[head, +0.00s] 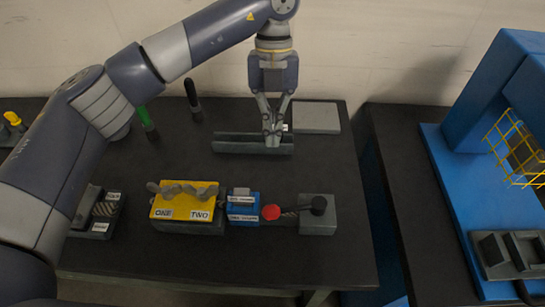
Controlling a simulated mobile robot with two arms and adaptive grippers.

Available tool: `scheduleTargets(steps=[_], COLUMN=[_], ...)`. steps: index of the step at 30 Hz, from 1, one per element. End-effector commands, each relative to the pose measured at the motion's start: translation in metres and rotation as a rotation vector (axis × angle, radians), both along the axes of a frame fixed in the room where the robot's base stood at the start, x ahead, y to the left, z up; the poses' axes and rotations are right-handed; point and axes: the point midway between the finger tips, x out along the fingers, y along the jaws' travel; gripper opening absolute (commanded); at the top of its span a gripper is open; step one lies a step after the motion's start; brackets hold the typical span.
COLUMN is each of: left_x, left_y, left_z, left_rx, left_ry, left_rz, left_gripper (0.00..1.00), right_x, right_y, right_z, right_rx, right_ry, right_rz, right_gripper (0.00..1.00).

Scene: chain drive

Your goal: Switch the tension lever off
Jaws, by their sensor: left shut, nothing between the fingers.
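A red round knob (271,212), which looks like the end of the tension lever, sits between a small blue block (243,211) and a grey block (318,224). A short dark ribbed piece (292,213) lies between the red knob and a black round knob (319,204) on the grey block. The lever's on and off marks cannot be read. My left gripper (272,143) is shut and empty, pointing down at the dark grey channel-shaped tray (235,148), behind and apart from the red knob. My right gripper is not in view.
A yellow board (184,205) marked ONE and TWO carries grey parts. A flat grey plate (316,117) lies at the back right. Green and black-handled tools (148,123) stand at the back left. A blue machine (510,110) stands right. The black table (330,165) has clear room mid-right.

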Motion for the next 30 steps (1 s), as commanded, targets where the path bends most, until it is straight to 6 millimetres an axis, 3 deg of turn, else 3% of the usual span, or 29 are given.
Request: scheduleTargets(steps=[14,21,30], left_x=[-0.03,-0.057,-0.067], left_y=[0.0,-0.001,-0.001], left_z=[-0.088,-0.091,-0.096], left_rx=[0.0,-0.002,-0.002], left_ry=[0.006,0.002,0.001], left_rz=[-0.001,-0.002,0.002], left_gripper=[0.0,0.0,0.0], right_x=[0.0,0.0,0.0], right_y=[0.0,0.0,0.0], right_z=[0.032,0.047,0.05], right_rx=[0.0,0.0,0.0], right_ry=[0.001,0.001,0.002], right_rz=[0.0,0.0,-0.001], right_gripper=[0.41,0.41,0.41])
